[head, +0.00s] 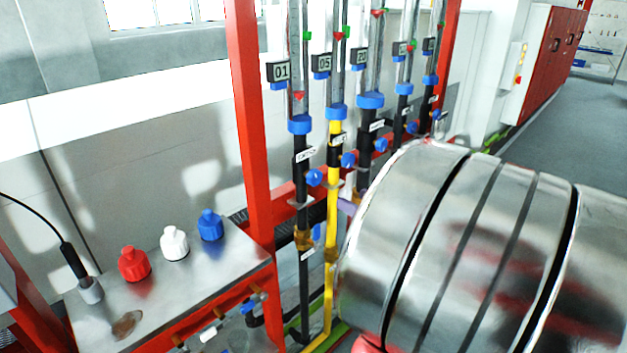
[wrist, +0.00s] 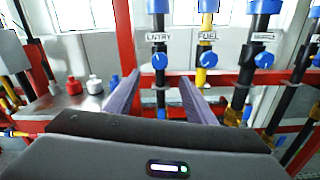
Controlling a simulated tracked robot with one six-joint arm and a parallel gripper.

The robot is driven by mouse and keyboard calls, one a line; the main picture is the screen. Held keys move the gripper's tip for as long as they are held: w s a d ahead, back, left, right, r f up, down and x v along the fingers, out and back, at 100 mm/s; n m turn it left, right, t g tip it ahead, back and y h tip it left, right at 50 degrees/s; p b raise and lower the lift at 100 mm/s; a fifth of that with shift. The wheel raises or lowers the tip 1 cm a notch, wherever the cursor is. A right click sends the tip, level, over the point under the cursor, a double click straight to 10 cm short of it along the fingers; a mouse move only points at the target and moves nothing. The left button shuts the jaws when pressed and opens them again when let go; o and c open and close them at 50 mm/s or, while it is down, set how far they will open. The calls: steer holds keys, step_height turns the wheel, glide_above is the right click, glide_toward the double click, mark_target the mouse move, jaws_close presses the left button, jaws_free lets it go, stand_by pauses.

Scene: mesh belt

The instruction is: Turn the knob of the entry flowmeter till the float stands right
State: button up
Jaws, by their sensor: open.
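The entry flowmeter (head: 297,70) is the leftmost tube, with a plate reading 01. A red float (head: 299,96) shows low in its tube, well below a green mark (head: 307,36). Its blue knob (head: 314,178) sits below on the black pipe beside the ENTRY label; in the wrist view the knob (wrist: 159,61) faces me. My gripper (wrist: 158,77) is open and empty, its two grey-purple fingers pointing toward the entry knob, one on each side in the picture. The knob appears beyond the fingertips; I cannot tell the exact gap. In the head view the gripper is mostly hidden.
The fuel knob (wrist: 207,60) on the yellow pipe is close to the right of the entry knob. A red post (head: 250,130) stands left. Red, white and blue bottles (head: 174,244) stand on a metal bench (head: 190,285). My silver arm fills the lower right of the head view.

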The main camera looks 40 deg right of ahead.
mark_target(317, 180)
steer(key=shift+w+a, duration=0.2)
steer(key=shift+w, duration=6.5)
steer(key=shift+c, duration=0.3)
steer(key=c, duration=1)
steer(key=shift+n, duration=0.8)
steer(key=o, duration=1.1)
steer(key=shift+c, duration=0.2)
